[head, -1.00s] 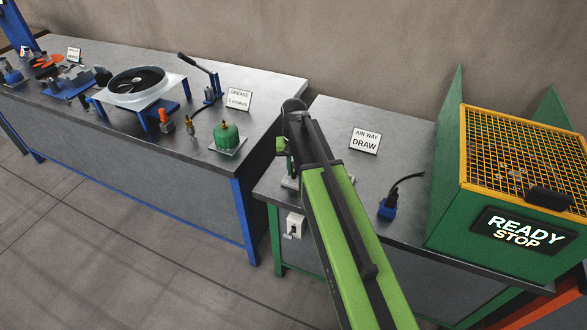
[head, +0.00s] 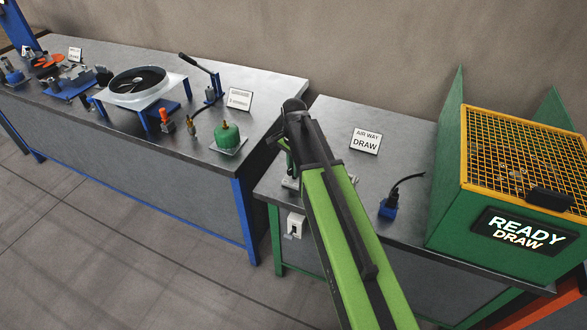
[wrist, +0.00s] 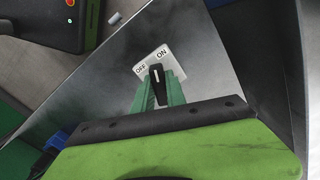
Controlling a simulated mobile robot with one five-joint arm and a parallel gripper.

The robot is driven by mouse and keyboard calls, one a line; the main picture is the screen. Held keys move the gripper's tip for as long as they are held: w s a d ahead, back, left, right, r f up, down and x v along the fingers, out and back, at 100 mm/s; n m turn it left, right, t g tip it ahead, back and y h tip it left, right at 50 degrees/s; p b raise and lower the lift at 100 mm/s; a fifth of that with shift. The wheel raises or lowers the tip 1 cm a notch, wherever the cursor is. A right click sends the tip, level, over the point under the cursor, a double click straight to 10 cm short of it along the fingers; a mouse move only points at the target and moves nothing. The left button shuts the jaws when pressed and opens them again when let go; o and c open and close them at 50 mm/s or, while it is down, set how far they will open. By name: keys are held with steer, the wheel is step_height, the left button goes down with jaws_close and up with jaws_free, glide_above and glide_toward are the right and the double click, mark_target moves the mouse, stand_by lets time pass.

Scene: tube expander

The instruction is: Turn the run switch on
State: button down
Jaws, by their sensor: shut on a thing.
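The run switch shows in the wrist view as a pale plate (wrist: 148,58) marked OFF and ON, with a black knob (wrist: 156,72) bearing a white line. The line points up the picture, between the two words and nearer ON. My gripper (wrist: 157,84) is shut on this knob, with one green finger on each side. In the head view my gripper (head: 288,160) is down at the left end of the right bench; my arm hides most of the switch. The green machine's display (head: 522,232) reads READY and DRAW.
A sign reading AIR WAY DRAW (head: 366,141) stands behind my arm. A blue connector (head: 389,207) with a black cable lies to its right. A small white box (head: 296,225) is on the bench front. The left bench (head: 210,80) carries several tools.

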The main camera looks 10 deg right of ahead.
steer(key=shift+m, duration=0.6)
steer(key=c, duration=1.4)
jaws_free()
steer(key=shift+o, duration=0.2)
step_height(320, 180, up, 18)
steer(key=p, duration=1.7)
steer(key=shift+f, duration=0.25)
